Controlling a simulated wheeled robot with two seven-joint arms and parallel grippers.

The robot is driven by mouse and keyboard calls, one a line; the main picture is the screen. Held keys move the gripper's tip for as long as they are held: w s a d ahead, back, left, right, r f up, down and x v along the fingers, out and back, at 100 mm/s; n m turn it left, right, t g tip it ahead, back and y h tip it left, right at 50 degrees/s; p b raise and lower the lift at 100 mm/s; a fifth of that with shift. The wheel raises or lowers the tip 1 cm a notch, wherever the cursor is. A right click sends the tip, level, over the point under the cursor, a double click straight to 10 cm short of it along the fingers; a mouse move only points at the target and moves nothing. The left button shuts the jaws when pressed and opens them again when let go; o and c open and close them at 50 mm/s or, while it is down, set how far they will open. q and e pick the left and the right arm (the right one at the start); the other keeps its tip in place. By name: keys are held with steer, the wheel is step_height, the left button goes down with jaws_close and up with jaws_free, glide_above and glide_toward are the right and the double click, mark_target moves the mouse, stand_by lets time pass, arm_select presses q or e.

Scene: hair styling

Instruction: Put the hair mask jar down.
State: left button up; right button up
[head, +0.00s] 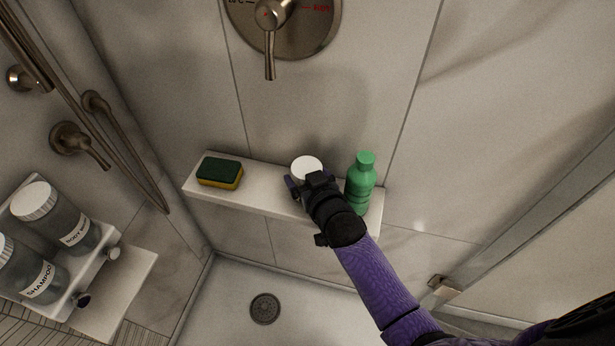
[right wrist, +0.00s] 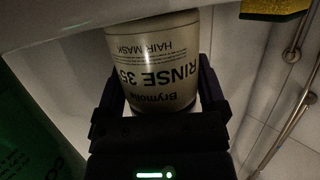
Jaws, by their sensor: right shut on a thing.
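The hair mask jar (head: 306,166) shows its white lid in the head view, at the wall shelf (head: 265,203) between a sponge and a green bottle. My right gripper (head: 308,182) is in front of the jar and shut on it. In the right wrist view the jar (right wrist: 157,60), with its label upside down, sits between the two fingers (right wrist: 163,95). The shelf edge (right wrist: 75,28) crosses the top of that view. The jar's base is hidden by my gripper in the head view, so I cannot tell whether it touches the shelf. My left gripper is not in view.
A yellow and green sponge (head: 220,173) lies on the shelf's left part. A green bottle (head: 361,185) stands close to the right of my gripper. A rack with shampoo (head: 30,270) and body wash (head: 60,220) bottles is at left. A shower valve handle (head: 270,50) is above.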

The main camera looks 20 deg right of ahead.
steer(key=shift+f, duration=0.2)
steer(key=o, duration=1.1)
steer(key=shift+r, duration=0.3)
steer(key=a+p+v, duration=0.1)
steer(key=p+v, duration=0.4)
steer(key=v, duration=0.6)
steer(key=s+f+g, duration=0.5)
steer(key=s+f, duration=0.3)
steer(key=f, duration=0.6)
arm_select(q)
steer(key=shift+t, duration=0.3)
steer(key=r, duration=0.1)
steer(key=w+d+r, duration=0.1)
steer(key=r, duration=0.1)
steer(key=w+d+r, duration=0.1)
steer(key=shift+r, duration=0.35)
arm_select(e)
steer(key=s+d+f+g, duration=0.1)
steer(key=s+f+g, duration=0.2)
steer(key=s, duration=0.5)
steer(key=s+d+f+n+g, duration=0.1)
steer(key=s+d+f+g, duration=0.1)
steer(key=s+f, duration=0.3)
steer(key=s+d+f+g+h, duration=0.1)
steer(key=s+f+g, duration=0.3)
steer(key=s, duration=0.8)
steer(key=shift+d+f+n, duration=0.3)
steer(key=shift+f+n, duration=0.1)
steer(key=shift+f, duration=0.2)
